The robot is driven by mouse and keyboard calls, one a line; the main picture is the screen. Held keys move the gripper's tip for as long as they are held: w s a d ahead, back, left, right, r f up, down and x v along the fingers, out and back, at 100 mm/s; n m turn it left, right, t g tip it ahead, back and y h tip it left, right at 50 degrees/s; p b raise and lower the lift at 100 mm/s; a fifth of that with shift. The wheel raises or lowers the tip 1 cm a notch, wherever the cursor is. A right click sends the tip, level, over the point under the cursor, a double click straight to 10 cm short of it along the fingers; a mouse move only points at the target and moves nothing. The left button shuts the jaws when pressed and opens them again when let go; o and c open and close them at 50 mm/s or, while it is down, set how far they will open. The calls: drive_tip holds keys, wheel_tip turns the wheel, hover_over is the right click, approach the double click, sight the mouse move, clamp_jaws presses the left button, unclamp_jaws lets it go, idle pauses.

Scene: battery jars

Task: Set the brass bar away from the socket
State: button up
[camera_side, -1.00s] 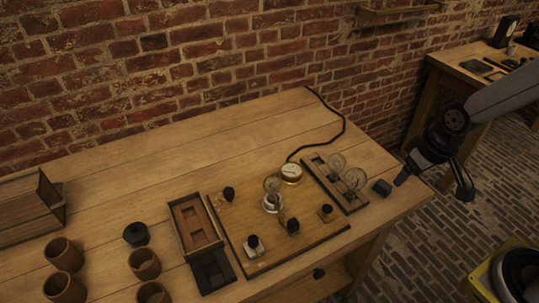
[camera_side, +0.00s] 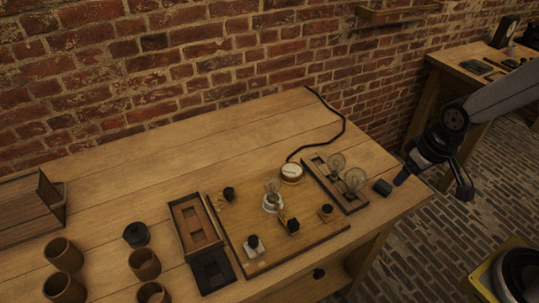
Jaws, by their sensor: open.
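A wooden board (camera_side: 318,232) lies near the front of the workbench. A lamp socket (camera_side: 271,204) with a white base and a clear bulb stands on it. A small brass-coloured strip (camera_side: 282,217), which looks like the brass bar, sits just in front of the socket beside a black knob (camera_side: 292,226). I cannot tell whether the bar touches the socket. My gripper (camera_side: 433,186) is open and empty, at the bench's right end, well right of the socket, with its fingers pointing down.
A rack with two glass bulbs (camera_side: 336,184) and a small black block (camera_side: 382,187) lie between the board and my gripper. A round gauge (camera_side: 291,172) stands behind the board. A divided tray (camera_side: 194,225) and several brown jars (camera_side: 144,264) are on the left.

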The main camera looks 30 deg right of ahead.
drive_tip(key=shift+w, duration=0.1)
drive_tip(key=shift+c, duration=0.2)
drive_tip(key=g, duration=0.2)
hover_over(293, 222)
drive_tip(key=d, duration=0.1)
wheel_tip(293, 222, down, 8)
drive_tip(key=shift+f, duration=0.1)
drive_tip(key=shift+a+f+g, duration=0.25)
drive_tip(key=shift+a+g, duration=0.05)
drive_tip(key=shift+a, duration=0.2)
drive_tip(key=shift+f, duration=0.1)
drive_tip(key=shift+f, duration=3.8)
